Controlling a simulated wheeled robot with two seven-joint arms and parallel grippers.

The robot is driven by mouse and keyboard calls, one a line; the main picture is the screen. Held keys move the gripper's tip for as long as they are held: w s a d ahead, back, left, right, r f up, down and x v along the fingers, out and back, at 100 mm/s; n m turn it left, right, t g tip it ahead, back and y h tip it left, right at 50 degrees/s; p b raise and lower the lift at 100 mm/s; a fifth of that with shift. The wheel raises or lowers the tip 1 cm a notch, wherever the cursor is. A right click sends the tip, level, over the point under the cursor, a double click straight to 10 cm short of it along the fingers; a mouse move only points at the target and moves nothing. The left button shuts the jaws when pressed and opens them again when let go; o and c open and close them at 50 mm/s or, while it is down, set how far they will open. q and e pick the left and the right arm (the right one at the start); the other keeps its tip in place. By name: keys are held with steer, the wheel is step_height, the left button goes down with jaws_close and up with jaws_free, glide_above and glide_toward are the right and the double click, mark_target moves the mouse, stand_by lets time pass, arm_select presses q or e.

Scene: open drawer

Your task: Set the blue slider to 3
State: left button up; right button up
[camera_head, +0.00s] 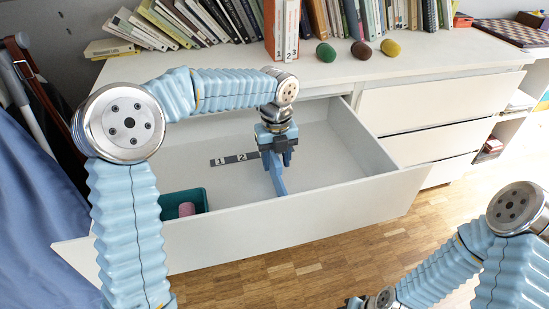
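The blue slider (278,182) is a thin upright blue panel inside the open drawer (330,212), running front to back. My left gripper (277,159) points down over its far part and hides it there. The fingers are at the slider, but I cannot tell whether they grip it. A dark strip with white number tiles (235,159) lies to the left of the gripper. The 1 and 2 are readable; anything farther right is hidden behind the gripper. My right gripper (366,302) is cut off by the bottom edge, and its fingers cannot be made out.
A teal box (183,204) with a pink thing in it stands at the drawer's front left. Books (160,22) and green, brown and yellow egg-shaped things (361,50) are on the white top (440,52). Closed drawers are at the right. The drawer's right side is clear.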

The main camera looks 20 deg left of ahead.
arm_select(q)
step_height(320, 180, up, 14)
steer(key=p, duration=0.1)
steer(key=shift+p, duration=0.35)
steer(key=shift+f, duration=0.1)
